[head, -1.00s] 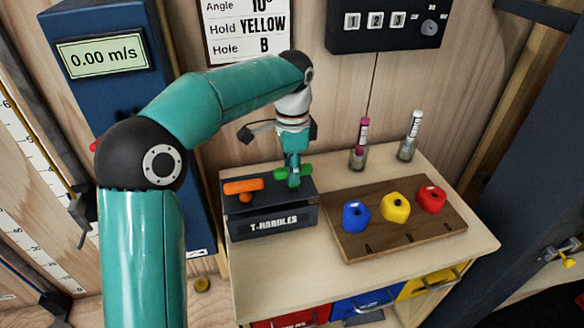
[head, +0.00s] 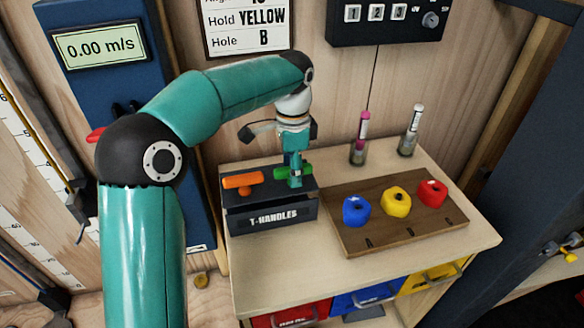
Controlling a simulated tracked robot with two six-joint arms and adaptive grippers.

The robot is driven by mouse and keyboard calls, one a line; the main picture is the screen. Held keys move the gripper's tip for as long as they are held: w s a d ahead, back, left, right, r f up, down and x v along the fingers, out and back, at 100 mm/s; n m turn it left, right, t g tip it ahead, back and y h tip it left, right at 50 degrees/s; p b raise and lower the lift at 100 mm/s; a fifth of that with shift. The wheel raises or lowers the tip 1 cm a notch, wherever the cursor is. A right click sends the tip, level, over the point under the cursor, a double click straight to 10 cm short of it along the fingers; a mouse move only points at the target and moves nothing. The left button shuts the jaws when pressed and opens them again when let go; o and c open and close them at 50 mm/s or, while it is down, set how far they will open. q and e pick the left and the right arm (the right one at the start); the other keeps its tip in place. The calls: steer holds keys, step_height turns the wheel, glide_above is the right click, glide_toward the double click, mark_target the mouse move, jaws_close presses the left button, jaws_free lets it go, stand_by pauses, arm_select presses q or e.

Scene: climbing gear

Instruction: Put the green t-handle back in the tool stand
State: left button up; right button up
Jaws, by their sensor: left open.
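The green t-handle (head: 280,172) is at the right part of the dark tool stand (head: 270,217) labelled T-HANDLES. Its bar lies level at the top of the stand; its shaft is hidden. My left gripper (head: 295,180) points down at the green bar, with its jaws open around or right beside it. The orange t-handle (head: 242,181) sits in the left part of the same stand. My right gripper is not in view.
A wooden board (head: 390,241) with blue (head: 356,211), yellow (head: 396,201) and red (head: 431,194) holds lies right of the stand. Two marker-like tubes (head: 360,140) (head: 410,133) stand behind it. The bench front (head: 300,278) is clear.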

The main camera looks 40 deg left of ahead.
arm_select(q)
step_height(320, 180, up, 12)
stand_by(0.6)
